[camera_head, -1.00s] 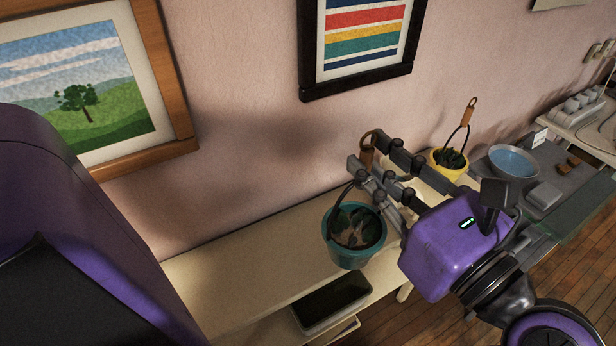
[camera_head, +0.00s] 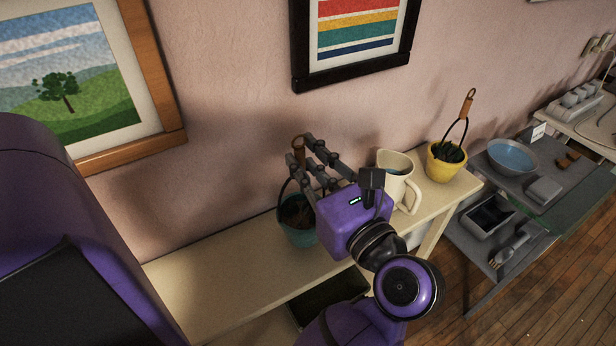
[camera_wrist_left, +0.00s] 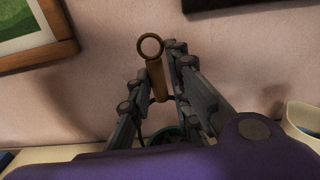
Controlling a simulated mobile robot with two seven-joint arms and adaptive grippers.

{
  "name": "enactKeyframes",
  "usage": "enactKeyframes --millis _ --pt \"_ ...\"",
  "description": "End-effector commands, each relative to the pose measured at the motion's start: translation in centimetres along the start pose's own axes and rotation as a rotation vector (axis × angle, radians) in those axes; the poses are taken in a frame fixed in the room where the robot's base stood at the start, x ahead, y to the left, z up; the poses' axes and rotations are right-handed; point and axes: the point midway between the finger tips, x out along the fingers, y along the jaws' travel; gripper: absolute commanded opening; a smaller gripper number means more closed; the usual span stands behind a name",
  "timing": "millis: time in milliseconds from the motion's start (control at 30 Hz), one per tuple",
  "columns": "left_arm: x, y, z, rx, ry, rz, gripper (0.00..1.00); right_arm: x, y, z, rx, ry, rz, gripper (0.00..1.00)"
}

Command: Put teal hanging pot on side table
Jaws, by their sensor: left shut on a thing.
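The teal hanging pot (camera_head: 303,236), with dark plants, a thin dark bail and a wooden grip (camera_head: 298,148), is upright at the cream table (camera_head: 215,287) along the wall. My left gripper (camera_head: 303,155) is shut on the wooden grip above the pot and partly hides the pot. I cannot tell whether the pot's base touches the tabletop. In the left wrist view the wooden grip (camera_wrist_left: 158,80), with a ring on top, stands between the fingers, and a little of the teal rim (camera_wrist_left: 163,134) shows below. My right gripper is not in view.
To the pot's right on the cream table stand a cream pitcher (camera_head: 397,172) and a yellow hanging pot (camera_head: 446,170). The tabletop left of the teal pot is clear. A dark tray (camera_head: 325,298) lies below. A grey cart (camera_head: 525,170) with a blue bowl (camera_head: 511,156) is further right.

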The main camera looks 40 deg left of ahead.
Motion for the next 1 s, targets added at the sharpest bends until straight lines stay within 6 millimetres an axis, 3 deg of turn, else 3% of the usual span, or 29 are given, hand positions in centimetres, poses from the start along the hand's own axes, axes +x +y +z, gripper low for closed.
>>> enactKeyframes --millis 133,400,433,567,867,1000 --pt "-0.1 0.1 -2.6 0.006 -0.001 -0.002 0.00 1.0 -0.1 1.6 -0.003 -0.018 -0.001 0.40" --pt "-0.1 0.1 -2.8 -0.001 -0.001 -0.001 0.00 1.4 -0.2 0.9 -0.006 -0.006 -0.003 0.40" --pt "-0.1 0.1 -2.9 0.001 0.002 -0.001 0.22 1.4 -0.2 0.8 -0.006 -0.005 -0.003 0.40" --pt "-0.1 0.1 -2.9 0.002 0.002 -0.001 0.38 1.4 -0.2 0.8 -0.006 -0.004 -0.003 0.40" --pt "-0.2 0.1 -2.9 0.002 0.002 -0.001 0.38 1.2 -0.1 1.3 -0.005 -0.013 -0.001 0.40" --pt "-1.3 0.1 -3.1 0.003 0.005 -0.002 0.38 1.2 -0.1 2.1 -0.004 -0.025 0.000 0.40"
